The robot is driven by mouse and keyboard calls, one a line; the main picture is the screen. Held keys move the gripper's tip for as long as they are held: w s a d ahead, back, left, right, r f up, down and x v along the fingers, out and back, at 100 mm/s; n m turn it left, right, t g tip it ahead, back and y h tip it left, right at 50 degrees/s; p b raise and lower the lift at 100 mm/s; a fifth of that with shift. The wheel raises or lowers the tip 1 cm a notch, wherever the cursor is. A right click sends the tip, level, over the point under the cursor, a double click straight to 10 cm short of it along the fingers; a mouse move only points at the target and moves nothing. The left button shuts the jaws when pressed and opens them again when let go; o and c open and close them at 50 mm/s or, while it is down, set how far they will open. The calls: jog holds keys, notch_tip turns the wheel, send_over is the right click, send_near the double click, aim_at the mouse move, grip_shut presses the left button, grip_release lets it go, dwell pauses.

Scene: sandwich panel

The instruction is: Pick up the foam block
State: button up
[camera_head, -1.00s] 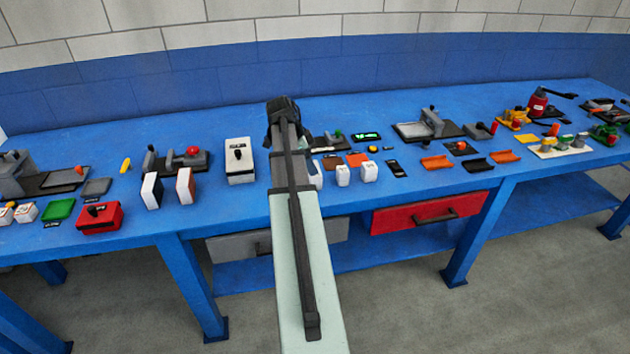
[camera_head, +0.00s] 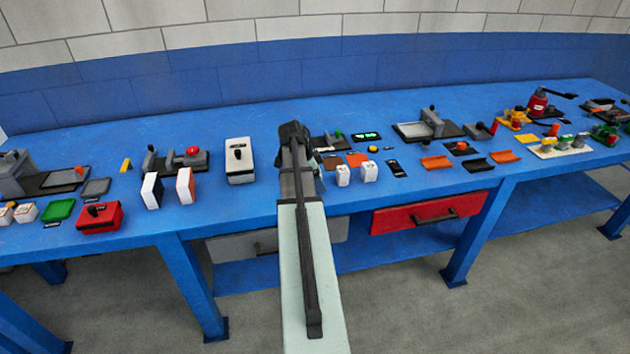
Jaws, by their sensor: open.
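No thing here is plainly marked as the foam block, and I cannot tell which one it is. Two small white blocks (camera_head: 342,175) (camera_head: 369,171) stand just right of my arm, near the bench's front edge. Two thin upright white slabs stand left of my arm, one with a black face (camera_head: 152,190) and one with an orange face (camera_head: 185,185). My gripper (camera_head: 292,132) is open at the far end of my arm, over the middle of the bench. It is seen from behind, so its fingertips are hidden. I see nothing held in it.
The blue bench (camera_head: 240,120) is clear along its back. A white box with a black knob (camera_head: 239,160) stands close left of my gripper. Orange tiles (camera_head: 357,160) and a black device (camera_head: 394,168) lie to the right. A red drawer (camera_head: 430,212) is under the front edge.

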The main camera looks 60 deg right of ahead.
jog(key=shift+c, duration=0.4)
jog(key=c, duration=1)
jog(key=shift+o, duration=0.2)
jog(key=shift+r, duration=0.1)
notch_tip(320, 180, up, 8)
jog(key=shift+r, duration=0.55)
jog(key=shift+s+d+r, duration=0.1)
jog(key=shift+s+d, duration=0.05)
jog(key=shift+s, duration=0.05)
jog(key=w+d, duration=0.6)
jog(key=d, duration=0.4)
jog(key=w+d, duration=0.6)
jog(key=d, duration=0.5)
jog(key=shift+w+d+r, duration=0.15)
jog(key=shift+w+r, duration=0.25)
jog(key=shift+r, duration=0.05)
